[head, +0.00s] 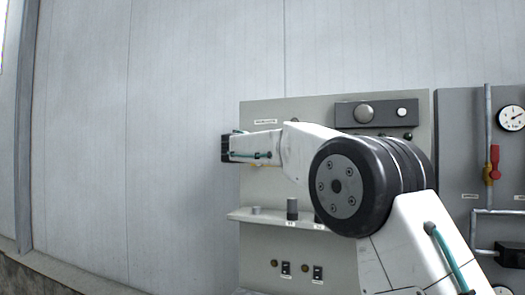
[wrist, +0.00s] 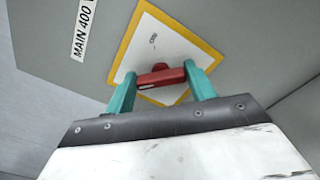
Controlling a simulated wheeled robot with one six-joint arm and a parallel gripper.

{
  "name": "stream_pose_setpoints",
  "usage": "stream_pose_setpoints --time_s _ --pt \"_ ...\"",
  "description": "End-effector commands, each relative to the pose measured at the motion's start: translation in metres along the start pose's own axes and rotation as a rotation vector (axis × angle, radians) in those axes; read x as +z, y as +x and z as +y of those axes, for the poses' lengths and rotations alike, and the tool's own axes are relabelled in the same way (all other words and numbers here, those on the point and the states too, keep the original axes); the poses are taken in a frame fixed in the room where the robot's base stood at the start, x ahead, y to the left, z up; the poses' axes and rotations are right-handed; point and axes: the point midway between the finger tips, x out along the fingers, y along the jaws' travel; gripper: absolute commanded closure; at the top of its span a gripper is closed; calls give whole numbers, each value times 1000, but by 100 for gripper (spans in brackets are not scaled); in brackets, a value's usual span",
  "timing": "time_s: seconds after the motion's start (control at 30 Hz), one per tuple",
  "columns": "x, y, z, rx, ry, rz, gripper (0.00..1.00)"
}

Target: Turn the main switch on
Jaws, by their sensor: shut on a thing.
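The main switch is a red handle (wrist: 161,79) on a white plate with a yellow border (wrist: 147,14), seen in the wrist view. The handle lies nearly level in that view, across the plate. My gripper (wrist: 160,70) has its two teal fingers at either end of the red handle and is shut on it. A label reading "MAIN 400" (wrist: 82,32) is at the upper left of the plate. In the head view my own arm hides the switch.
In the head view a grey panel (head: 262,108) carries a dark box with round knobs (head: 365,113), a small shelf (head: 250,216) and lower switches (head: 286,268). To the right are a gauge (head: 511,118) and a red valve lever (head: 495,155). The wall at left is bare.

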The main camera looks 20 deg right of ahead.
Motion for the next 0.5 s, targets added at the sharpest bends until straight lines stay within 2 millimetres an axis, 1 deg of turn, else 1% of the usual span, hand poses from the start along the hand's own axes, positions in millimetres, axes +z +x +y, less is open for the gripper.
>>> stream_pose_setpoints --time_s 0.27,0.5 --pt "0 0 -1 -1 112 0 68" --pt "-1 0 -3 -1 312 0 68"
